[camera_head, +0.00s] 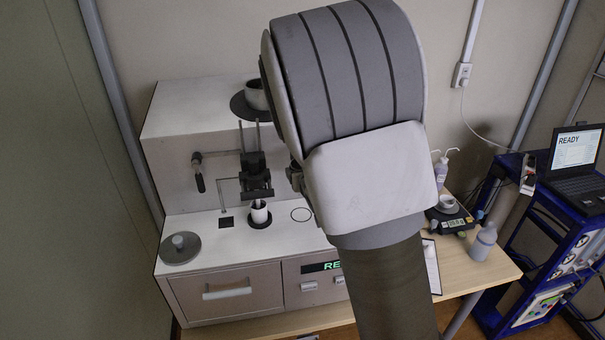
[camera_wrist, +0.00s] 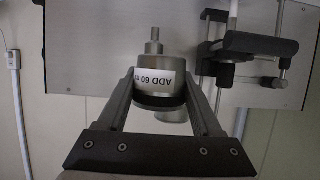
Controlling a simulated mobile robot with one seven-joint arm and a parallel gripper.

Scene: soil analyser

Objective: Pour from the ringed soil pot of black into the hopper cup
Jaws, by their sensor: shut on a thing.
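My gripper (camera_wrist: 160,90) is shut on a round thing with a dark band (camera_wrist: 158,101), which I take to be the soil pot. A grey cylinder labelled "ADD 60 ml" (camera_wrist: 154,78), upside down in the wrist view, shows between the fingertips with a narrow stub at its end. I cannot tell whether it is part of the held pot or the hopper cup close behind. My arm hides most of the gripper and its load in the head view. No falling soil shows.
A grey cup (camera_head: 256,95) stands on a dark disc atop the white analyser (camera_head: 185,115). Below the black press (camera_head: 256,184), a small white cup (camera_head: 259,208) stands on the counter. A grey knobbed lid (camera_head: 180,248) lies left. An empty ring mark (camera_head: 301,214) is right.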

